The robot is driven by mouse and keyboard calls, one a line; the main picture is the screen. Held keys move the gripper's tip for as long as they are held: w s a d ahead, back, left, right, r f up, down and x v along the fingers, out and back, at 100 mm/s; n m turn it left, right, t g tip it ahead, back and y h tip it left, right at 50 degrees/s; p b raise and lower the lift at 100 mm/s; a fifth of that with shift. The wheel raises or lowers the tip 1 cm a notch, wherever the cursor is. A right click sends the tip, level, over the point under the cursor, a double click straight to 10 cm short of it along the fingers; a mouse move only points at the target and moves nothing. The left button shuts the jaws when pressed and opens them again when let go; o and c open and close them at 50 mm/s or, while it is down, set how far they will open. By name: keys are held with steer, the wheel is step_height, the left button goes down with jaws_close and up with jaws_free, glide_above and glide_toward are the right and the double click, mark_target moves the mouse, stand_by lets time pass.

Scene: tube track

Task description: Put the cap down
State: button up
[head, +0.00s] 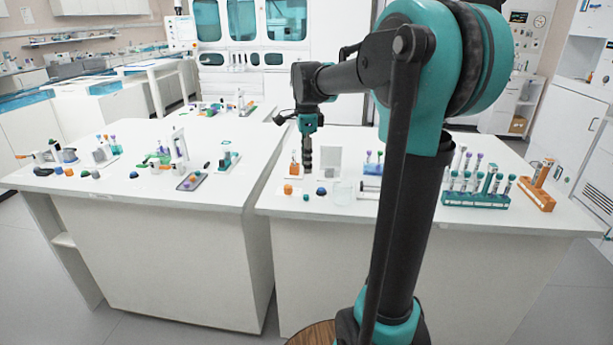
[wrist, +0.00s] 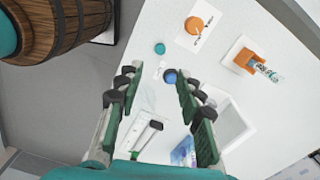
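My gripper (head: 307,165) points down above the right-hand bench. In the wrist view its two fingers (wrist: 153,80) stand apart with nothing held between them. A blue cap (wrist: 170,76) shows beyond the fingers, close to the right fingertip in the picture, and appears to rest on the bench; it also shows in the head view (head: 321,191). A small teal cap (wrist: 160,48) lies near it, also in the head view (head: 306,197). An orange cap (wrist: 194,25) sits on a white card, left of the others in the head view (head: 288,189). Which cap the task means cannot be told.
A clear beaker (head: 342,192) stands right of the blue cap. An orange holder (wrist: 244,58) with a tube and a white tray (wrist: 232,125) are nearby.

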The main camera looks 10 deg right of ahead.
steer(key=s+d+f+n+t, duration=0.2)
steer(key=s+f+n, duration=0.7)
steer(key=s+f, duration=0.1)
steer(key=s+d+f+n+t, duration=0.2)
steer(key=s+f+n, duration=0.7)
steer(key=s+f, duration=0.2)
steer(key=shift+s+f+n, duration=0.3)
steer(key=shift+s, duration=0.2)
stand_by(0.6)
